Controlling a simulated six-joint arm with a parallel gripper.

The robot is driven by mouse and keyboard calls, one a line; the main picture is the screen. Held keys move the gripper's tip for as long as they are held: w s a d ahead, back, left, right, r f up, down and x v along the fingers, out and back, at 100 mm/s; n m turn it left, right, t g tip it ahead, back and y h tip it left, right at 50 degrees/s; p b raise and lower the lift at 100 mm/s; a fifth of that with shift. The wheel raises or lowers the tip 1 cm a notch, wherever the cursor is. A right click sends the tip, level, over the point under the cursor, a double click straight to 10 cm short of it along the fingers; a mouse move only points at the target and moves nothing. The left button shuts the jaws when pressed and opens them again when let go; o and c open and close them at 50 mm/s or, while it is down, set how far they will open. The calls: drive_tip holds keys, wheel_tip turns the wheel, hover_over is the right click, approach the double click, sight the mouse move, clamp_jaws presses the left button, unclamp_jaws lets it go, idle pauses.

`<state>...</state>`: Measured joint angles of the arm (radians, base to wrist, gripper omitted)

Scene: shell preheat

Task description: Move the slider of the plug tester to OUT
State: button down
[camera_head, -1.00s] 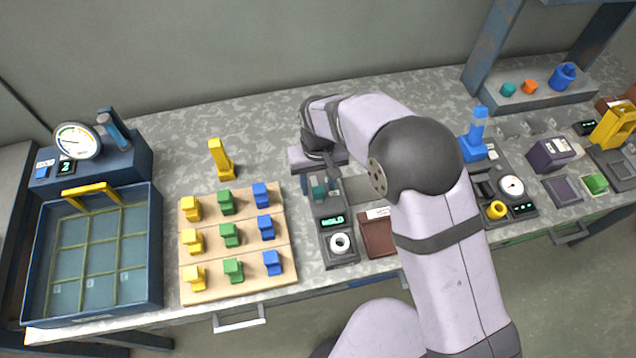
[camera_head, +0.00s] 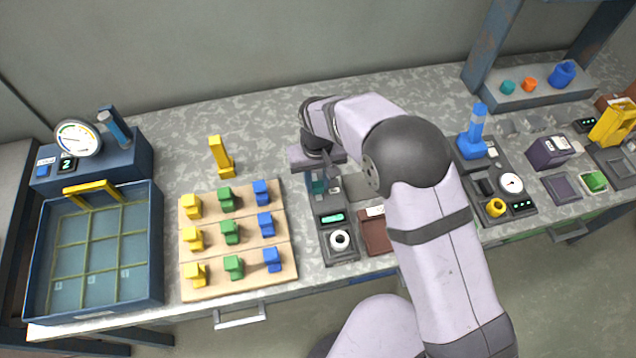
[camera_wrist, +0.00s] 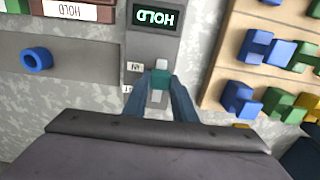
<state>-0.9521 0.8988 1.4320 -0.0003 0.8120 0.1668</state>
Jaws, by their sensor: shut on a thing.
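The plug tester (camera_head: 347,257) is a dark, narrow unit in front of my gripper, with a lit display (camera_head: 332,218) and a white ring (camera_head: 340,240). In the wrist view its display (camera_wrist: 157,18) reads HOLD, upside down. The slider (camera_wrist: 157,82) is a small teal block on a grey track. An IN label (camera_wrist: 135,67) lies beside the track; a second label (camera_wrist: 127,88) is partly hidden by a finger. The teal block sits between the levels of these labels. My gripper (camera_wrist: 158,93) is shut on the slider, with a blue finger on each side.
A wooden board (camera_head: 238,288) with yellow, green and blue blocks stands left of the tester. A brown box (camera_head: 376,232) is close on its right. A blue bin (camera_head: 155,245) is at far left.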

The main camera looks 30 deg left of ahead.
sight(314, 178)
drive_tip(key=shift+w+a+f+b, duration=0.1)
drive_tip(key=shift+w+a+b, duration=0.3)
drive_tip(key=shift+w+a, duration=0.75)
drive_tip(key=shift+w+a+r, duration=0.2)
drive_tip(key=shift+w+a, duration=0.1)
drive_tip(key=shift+w, duration=0.05)
drive_tip(key=c, duration=1.4)
unclamp_jaws()
drive_tip(key=shift+a, duration=0.1)
drive_tip(key=shift+c, duration=0.2)
drive_tip(key=shift+f, duration=0.1)
wheel_tip(314, 178, up, 7)
drive_tip(key=b, duration=0.2)
drive_tip(key=shift+r+b, duration=0.2)
drive_tip(key=shift+b, duration=0.1)
